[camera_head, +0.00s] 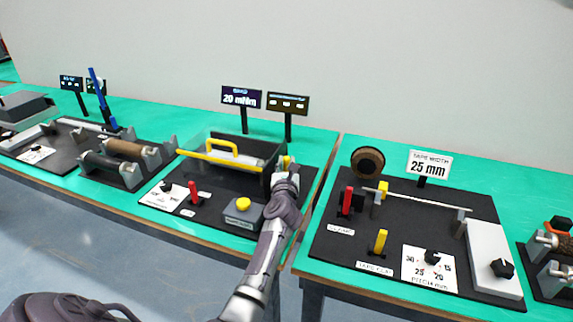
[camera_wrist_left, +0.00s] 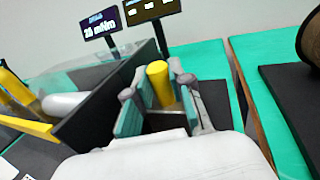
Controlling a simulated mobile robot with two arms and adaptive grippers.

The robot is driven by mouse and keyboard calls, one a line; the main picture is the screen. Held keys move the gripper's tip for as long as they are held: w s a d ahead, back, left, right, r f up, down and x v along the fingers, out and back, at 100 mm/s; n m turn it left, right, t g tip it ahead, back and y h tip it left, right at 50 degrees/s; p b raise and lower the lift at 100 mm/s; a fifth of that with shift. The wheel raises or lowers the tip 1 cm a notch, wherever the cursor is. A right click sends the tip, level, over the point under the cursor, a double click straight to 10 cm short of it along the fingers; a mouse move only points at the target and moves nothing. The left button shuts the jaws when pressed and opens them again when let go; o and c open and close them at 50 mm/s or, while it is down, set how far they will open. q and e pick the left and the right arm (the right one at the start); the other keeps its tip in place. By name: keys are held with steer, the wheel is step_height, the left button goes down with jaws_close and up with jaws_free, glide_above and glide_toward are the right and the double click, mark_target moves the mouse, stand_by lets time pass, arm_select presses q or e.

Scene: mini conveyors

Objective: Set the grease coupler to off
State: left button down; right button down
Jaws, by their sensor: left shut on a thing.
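A yellow rounded handle (camera_wrist_left: 160,84) stands upright between the fingers of my left gripper (camera_wrist_left: 160,100) in the left wrist view. I read no label on it, so I cannot tell for sure that it is the grease coupler. In the head view my left gripper (camera_head: 287,172) is at the right end of the middle station, and only a bit of yellow shows at its tip. The gripper is shut on the handle. The handle's lower part and mount are hidden. My right gripper is not in view.
The middle station has a guard with a yellow bar (camera_head: 221,158), a red lever (camera_head: 194,192) and a yellow button (camera_head: 243,204). Two display signs (camera_head: 241,97) stand behind it. A tape station (camera_head: 330,243) is on the right table, past a narrow gap.

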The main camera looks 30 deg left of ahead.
arm_select(q)
steer(key=shift+w+d+b, duration=0.15)
steer(key=shift+w+d, duration=0.05)
steer(key=shift+d, duration=0.6)
steer(key=shift+w+d+b, duration=0.15)
steer(key=shift+w+d, duration=0.05)
steer(key=shift+d, duration=0.6)
steer(key=c, duration=1.3)
jaws_free()
steer(key=shift+d, duration=0.1)
steer(key=v, duration=1.2)
